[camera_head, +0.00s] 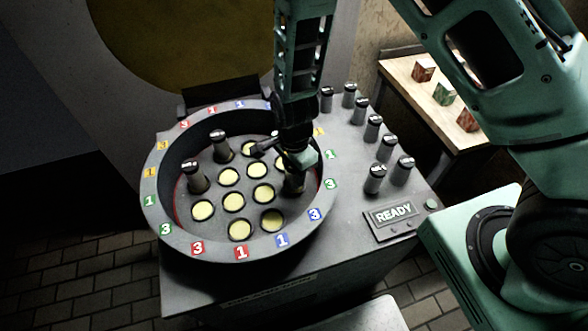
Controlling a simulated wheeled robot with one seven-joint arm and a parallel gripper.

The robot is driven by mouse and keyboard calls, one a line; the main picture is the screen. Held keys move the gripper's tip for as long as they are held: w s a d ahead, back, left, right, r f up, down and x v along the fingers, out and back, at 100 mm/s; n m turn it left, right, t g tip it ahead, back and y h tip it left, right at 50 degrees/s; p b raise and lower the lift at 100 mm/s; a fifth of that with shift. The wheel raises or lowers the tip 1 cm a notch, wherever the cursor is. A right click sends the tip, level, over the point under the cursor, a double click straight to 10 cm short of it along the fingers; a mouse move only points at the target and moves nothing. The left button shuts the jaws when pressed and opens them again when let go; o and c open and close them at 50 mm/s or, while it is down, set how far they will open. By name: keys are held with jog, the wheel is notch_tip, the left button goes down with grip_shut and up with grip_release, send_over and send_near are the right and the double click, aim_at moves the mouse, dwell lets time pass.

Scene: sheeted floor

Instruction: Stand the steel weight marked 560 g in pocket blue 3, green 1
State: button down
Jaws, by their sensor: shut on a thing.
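My gripper (298,163) is over the right part of a round grey tub (160,185) and is shut on a dark cylindrical weight (293,185). The weight is upright among the pockets near the tub's right wall; I cannot tell whether its base is in a pocket. Its marking is hidden, so I cannot confirm 560 g. The tub's rim carries coloured number tags, including blue 3 (315,215) at the front right and green 1 (330,154) at the right. Several pockets show yellow bottoms, such as one pocket (263,194) in the middle.
Two weights stand inside the tub, one at the left (195,179) and one behind it (220,148). Several capped weights (375,180) stand on the grey bench right of the tub. A READY panel (394,215) is at the front right. A wooden table (400,68) holds three blocks.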

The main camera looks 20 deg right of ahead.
jog(key=shift+f, duration=0.35)
jog(key=c, duration=0.8)
grip_release()
notch_tip(320, 180, up, 18)
jog(key=f, duration=0.1)
jog(key=shift+s+a+r+n+y, duration=0.1)
jog(key=shift+s+r+n, duration=1.4)
jog(key=shift+s+n, duration=1.95)
jog(key=shift+s+d+r+n+y, duration=0.1)
jog(key=shift+s+r+n, duration=1.35)
jog(key=shift+s+n, duration=2.05)
jog(key=shift+s+a+r+n+y, duration=0.1)
jog(key=shift+s+r+n, duration=1.4)
jog(key=shift+s+n, duration=1.95)
jog(key=shift+w+n, duration=0.6)
jog(key=shift+w, duration=0.05)
